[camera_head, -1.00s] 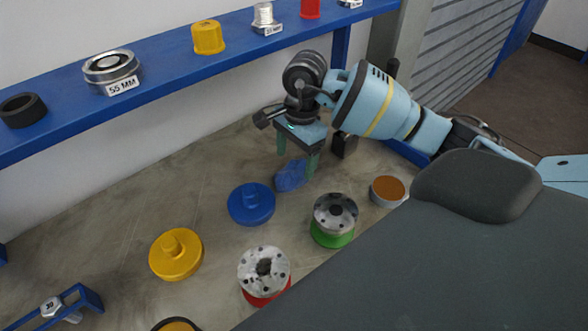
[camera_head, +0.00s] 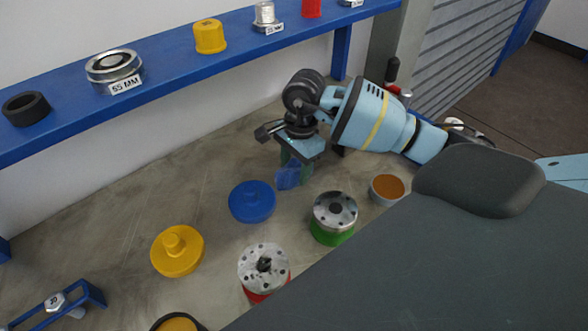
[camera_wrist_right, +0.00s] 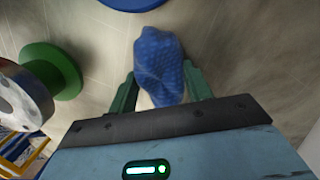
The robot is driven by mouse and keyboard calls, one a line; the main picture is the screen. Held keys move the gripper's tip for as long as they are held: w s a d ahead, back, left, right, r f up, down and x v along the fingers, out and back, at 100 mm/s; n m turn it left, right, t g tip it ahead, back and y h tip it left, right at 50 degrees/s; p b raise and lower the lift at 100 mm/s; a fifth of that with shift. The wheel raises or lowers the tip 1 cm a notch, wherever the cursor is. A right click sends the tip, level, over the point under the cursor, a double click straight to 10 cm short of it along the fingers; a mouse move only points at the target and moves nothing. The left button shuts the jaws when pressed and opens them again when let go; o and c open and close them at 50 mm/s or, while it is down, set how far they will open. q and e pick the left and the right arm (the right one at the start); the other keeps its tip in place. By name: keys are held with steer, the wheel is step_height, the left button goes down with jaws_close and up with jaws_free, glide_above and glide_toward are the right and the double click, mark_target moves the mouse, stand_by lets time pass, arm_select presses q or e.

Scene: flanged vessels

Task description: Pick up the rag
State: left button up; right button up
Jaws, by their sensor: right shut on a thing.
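The blue rag (camera_head: 289,175) is a small crumpled cloth at the far side of the work surface, right of the blue lid. It also shows in the right wrist view (camera_wrist_right: 160,65), between the two green fingers. My right gripper (camera_head: 296,167) points down over the rag and is shut on it, as the wrist view (camera_wrist_right: 160,92) shows with a finger on each side. Part of the rag is hidden by the fingers in the head view. I cannot tell whether the rag touches the surface. My left gripper is not in view.
A blue lid (camera_head: 251,202) lies close left of the rag, with a yellow lid (camera_head: 177,251) farther left. Flanged vessels with a green base (camera_head: 333,237) and a red base (camera_head: 263,297) stand nearer. A blue shelf (camera_head: 165,83) runs along the wall behind.

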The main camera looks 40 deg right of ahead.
mark_target(295, 167)
step_height(295, 167, up, 10)
steer(key=o, duration=0.4)
steer(key=c, duration=0.3)
stand_by(0.3)
